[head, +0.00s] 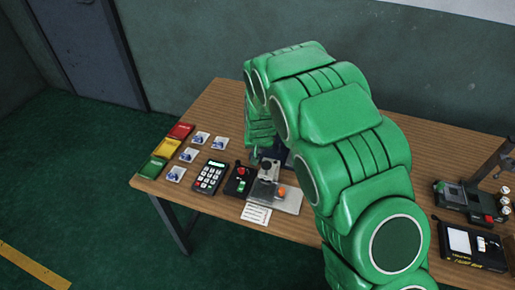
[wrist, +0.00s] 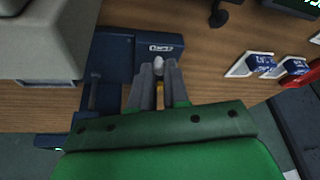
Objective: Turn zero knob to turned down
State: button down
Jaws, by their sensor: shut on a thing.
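In the wrist view, my gripper (wrist: 159,72) reaches over a dark blue device (wrist: 110,62) with a light label along its edge. Its two grey fingers are close together at a small pale round knob (wrist: 158,60), which appears to be the zero knob. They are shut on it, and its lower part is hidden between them. A bit of yellow-orange shows lower down between the fingers. I cannot read the knob's setting. In the head view, my green arm hides most of the blue device (head: 277,153) and the knob.
A grey plate with an orange knob (head: 281,191) lies in front. Black devices (head: 470,245) stand at right.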

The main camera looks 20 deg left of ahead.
jog(key=c, duration=1.1)
grip_release()
jog(key=shift+r, duration=0.1)
jog(key=v, duration=0.7)
jog(key=shift+r, duration=0.3)
jog(key=shift+s+d, duration=0.1)
jog(key=shift+d, duration=0.1)
jog(key=s+d+r+m+g+h, duration=0.1)
jog(key=s+d+r, duration=0.3)
jog(key=d, duration=0.4)
jog(key=s+d+r+m+g, duration=0.1)
jog(key=s+d+r, duration=0.35)
jog(key=d, duration=0.25)
jog(key=s+d+r+h, duration=0.1)
jog(key=s+d+r, duration=0.2)
jog(key=d+r, duration=0.35)
jog(key=s+d+r+g, duration=0.1)
jog(key=s+d, duration=0.4)
jog(key=s, duration=0.4)
jog(key=s+d+r+m+g, duration=0.1)
jog(key=s+d+r, duration=0.1)
jog(key=s+d, duration=0.3)
jog(key=s+d+r+m+g, duration=0.1)
jog(key=s+d, duration=0.4)
jog(key=s, duration=0.8)
jog(key=shift+d+r+g, duration=0.15)
jog(key=shift+r+g, duration=0.35)
